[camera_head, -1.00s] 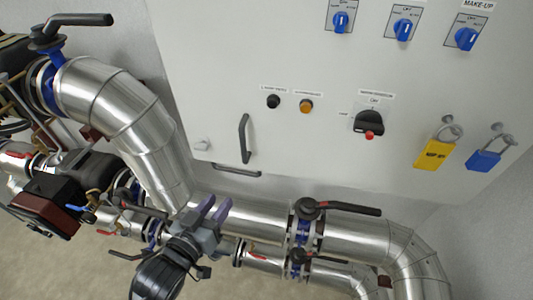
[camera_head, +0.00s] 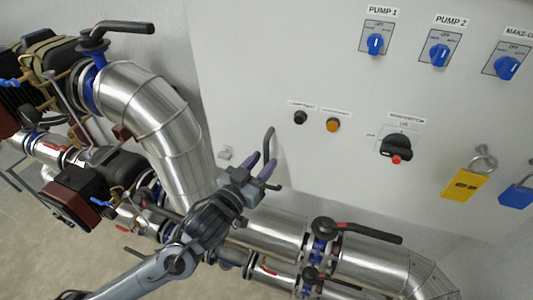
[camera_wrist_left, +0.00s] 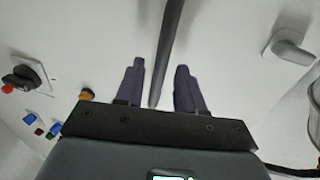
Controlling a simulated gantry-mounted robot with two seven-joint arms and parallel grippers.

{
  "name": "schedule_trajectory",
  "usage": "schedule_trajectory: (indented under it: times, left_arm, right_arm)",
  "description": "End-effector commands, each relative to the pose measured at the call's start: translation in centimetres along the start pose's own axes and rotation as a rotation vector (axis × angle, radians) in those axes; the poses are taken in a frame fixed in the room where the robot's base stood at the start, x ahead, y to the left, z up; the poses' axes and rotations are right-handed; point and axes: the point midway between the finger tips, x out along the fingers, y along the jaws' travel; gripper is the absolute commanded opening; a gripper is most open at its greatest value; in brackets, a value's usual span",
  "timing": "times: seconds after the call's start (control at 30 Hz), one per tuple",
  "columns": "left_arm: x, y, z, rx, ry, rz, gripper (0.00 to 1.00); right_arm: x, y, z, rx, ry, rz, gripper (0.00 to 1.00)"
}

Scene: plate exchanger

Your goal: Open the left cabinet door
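The pale cabinet door (camera_head: 300,175) fills the upper right of the head view and looks shut. Its dark vertical bar handle (camera_head: 269,141) is near the panel's lower left. My left gripper (camera_head: 262,162) is open, with purple fingers pointing up at the lower part of this handle. In the left wrist view the handle (camera_wrist_left: 169,45) runs between the two spread fingers (camera_wrist_left: 160,68), with a gap on each side. I cannot tell how deep it lies between them. My gripper hides the handle's lower end in the head view. My right gripper is not in view.
Silver pipes (camera_head: 151,110) with black-levered valves run left of and below the cabinet. A black rotary switch (camera_head: 397,147), a yellow padlock (camera_head: 465,187) and blue knobs (camera_head: 440,54) are on the panel to the right. A grey knob (camera_wrist_left: 290,46) is beside the handle in the wrist view.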

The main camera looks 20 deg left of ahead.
Motion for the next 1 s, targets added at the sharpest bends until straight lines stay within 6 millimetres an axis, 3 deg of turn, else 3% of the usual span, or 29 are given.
schedule_trajectory:
  times: [0.2,0.6,0.83,1.0]
  left_arm:
    - [2.1,0.0,-0.1,0.0,0.0,0.0,0.38]
    - [2.5,0.0,0.1,0.0,0.0,0.0,0.38]
    - [2.5,0.0,0.1,0.0,0.0,0.0,0.03]
    - [2.5,0.0,0.1,0.0,0.0,0.0,0.0]
  right_arm:
    - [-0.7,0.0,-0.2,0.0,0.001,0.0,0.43]
    - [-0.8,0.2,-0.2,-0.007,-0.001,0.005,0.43]
    - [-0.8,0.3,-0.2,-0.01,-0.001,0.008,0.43]
    - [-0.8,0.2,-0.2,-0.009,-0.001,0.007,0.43]
